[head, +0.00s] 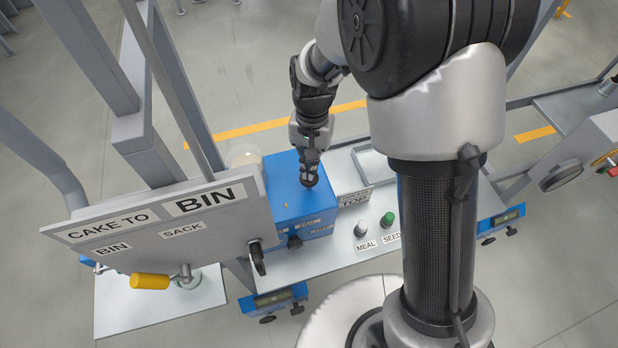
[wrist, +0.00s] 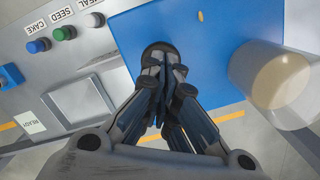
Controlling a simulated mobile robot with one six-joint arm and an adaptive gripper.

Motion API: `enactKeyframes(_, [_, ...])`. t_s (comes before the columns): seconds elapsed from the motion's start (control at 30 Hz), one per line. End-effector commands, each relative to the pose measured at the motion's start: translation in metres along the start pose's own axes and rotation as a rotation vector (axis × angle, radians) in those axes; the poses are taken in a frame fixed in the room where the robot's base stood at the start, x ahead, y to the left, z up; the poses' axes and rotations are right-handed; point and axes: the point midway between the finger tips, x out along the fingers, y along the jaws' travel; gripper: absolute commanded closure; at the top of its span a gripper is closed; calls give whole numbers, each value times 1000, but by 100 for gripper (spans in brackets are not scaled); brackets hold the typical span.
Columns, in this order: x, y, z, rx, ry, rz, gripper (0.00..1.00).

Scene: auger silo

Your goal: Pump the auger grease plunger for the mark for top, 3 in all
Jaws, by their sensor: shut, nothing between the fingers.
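The blue box (head: 290,195) stands on the pale bench, with a black knob (head: 294,242) and small labels on its front. My gripper (head: 309,172) points down onto the box's top, its fingers shut and empty. In the wrist view the fingertips (wrist: 163,66) are at a round black cap (wrist: 157,47) on the blue top, which looks like the plunger. The fingers partly hide it, and I cannot tell whether they touch it or how far down it is. A small plate (head: 352,201) beside the box carries lettering that seems to include TOP.
A CAKE TO BIN sign panel (head: 165,222) with a yellow-handled lever (head: 150,282) stands left of the box. White MEAL (head: 361,229) and green SEED (head: 388,219) buttons sit to its right. A pale cylinder (wrist: 283,85) stands close beside the box.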

Motion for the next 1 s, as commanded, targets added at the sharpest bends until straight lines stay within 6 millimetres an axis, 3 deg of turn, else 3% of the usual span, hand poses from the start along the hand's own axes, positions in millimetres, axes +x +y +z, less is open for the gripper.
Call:
enactKeyframes(0.27, [0, 0, 0, 0, 0, 0, 100])
enactKeyframes(0.57, [28, 0, -2, 0, -2, 1, 100])
enactKeyframes(0.8, [23, 0, -5, 1, -1, 1, 100])
enactKeyframes(1.0, [11, 0, -27, 1, 0, 0, 100])
